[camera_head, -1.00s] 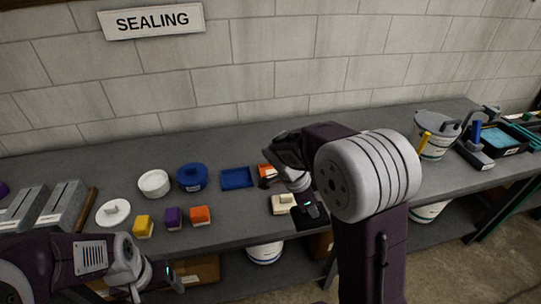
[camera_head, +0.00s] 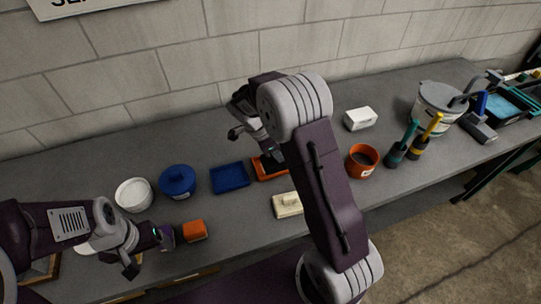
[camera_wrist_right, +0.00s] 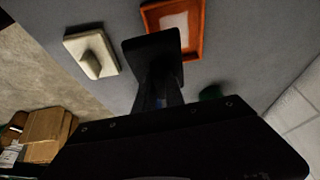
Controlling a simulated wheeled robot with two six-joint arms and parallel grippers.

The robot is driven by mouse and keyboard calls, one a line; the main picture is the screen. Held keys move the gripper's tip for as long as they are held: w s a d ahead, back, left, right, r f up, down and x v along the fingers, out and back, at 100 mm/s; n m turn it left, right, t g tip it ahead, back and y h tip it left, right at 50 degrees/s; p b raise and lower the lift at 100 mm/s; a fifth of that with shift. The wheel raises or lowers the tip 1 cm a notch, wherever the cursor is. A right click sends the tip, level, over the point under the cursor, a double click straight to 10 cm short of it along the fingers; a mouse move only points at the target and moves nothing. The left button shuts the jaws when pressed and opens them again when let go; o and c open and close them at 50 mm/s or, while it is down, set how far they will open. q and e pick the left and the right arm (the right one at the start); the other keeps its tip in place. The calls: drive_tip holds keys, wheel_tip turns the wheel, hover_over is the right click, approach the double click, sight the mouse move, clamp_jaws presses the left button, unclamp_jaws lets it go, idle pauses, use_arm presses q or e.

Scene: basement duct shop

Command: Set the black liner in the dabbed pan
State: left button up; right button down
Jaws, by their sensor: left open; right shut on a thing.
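My right gripper (camera_wrist_right: 160,85) is shut on the black liner (camera_wrist_right: 150,45), a flat dark plate held out in front of the fingers in the right wrist view. The dabbed pan (camera_wrist_right: 198,40) is a shallow orange tray with a pale patch inside. The liner overlaps the pan's near-left side in that view; I cannot tell whether they touch. In the head view, the orange pan (camera_head: 268,175) is partly hidden under my right gripper. My left gripper (camera_head: 146,252) is open and empty at the lower left, close to a purple block (camera_head: 167,238).
A cream lid with a knob (camera_head: 287,204) lies in front of the pan, and a blue tray (camera_head: 230,177) left of it. A blue pot (camera_head: 178,181), white tub (camera_head: 134,194) and orange block (camera_head: 195,230) stand further left. An orange cup (camera_head: 361,161) stands right.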

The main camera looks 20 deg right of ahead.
drive_tip(key=w, duration=0.1)
drive_tip(key=w+f, duration=0.2)
drive_tip(key=w, duration=0.1)
drive_tip(key=shift+w+a+f+p, duration=0.1)
drive_tip(key=shift+a+f+p, duration=0.05)
drive_tip(key=shift+p, duration=0.2)
drive_tip(key=shift+w+f, duration=0.15)
drive_tip(key=shift+w, duration=0.05)
drive_tip(key=shift+s, duration=0.15)
drive_tip(key=shift+s+f, duration=0.15)
drive_tip(key=shift+s, duration=0.05)
drive_tip(key=f, duration=0.2)
drive_tip(key=f+p, duration=0.1)
drive_tip(key=shift+w+f, duration=0.3)
drive_tip(key=shift+f, duration=0.1)
use_arm(q)
wheel_tip(320, 180, up, 2)
drive_tip(key=shift+w+r, duration=0.1)
use_arm(e)
drive_tip(key=shift+s, duration=0.15)
